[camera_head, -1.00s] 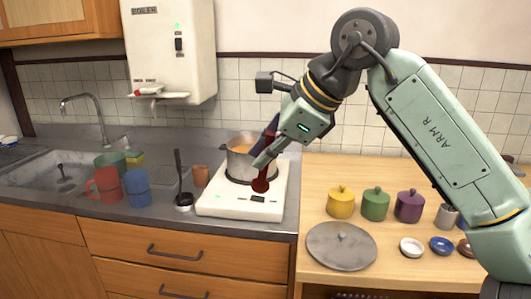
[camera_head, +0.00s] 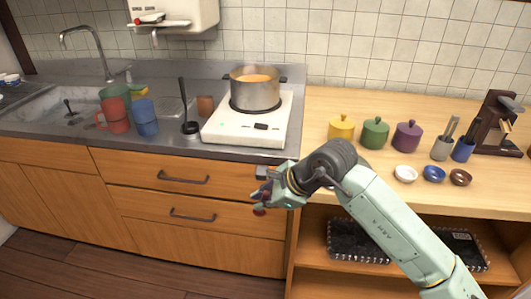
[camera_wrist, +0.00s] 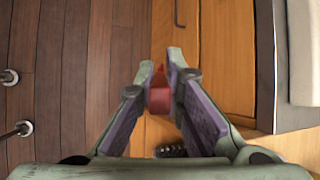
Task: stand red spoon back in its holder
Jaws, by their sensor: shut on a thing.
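The red spoon (camera_wrist: 160,98) is between the two fingers of my gripper (camera_wrist: 160,78) in the wrist view, and the fingers are shut on it. In the head view my gripper (camera_head: 264,196) is low, in front of the wooden drawers, and only a small red part of the spoon (camera_head: 259,211) shows. A grey holder (camera_head: 441,149) and a blue holder (camera_head: 462,151), both with utensils standing in them, are at the right on the wooden counter. I cannot tell which one is the spoon's.
A pot (camera_head: 254,92) of orange soup stands on a white cooker (camera_head: 247,121). A black ladle stands on a small rest (camera_head: 190,128). Yellow (camera_head: 341,128), green (camera_head: 375,133) and purple (camera_head: 407,137) jars and small bowls (camera_head: 405,173) stand on the wooden counter.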

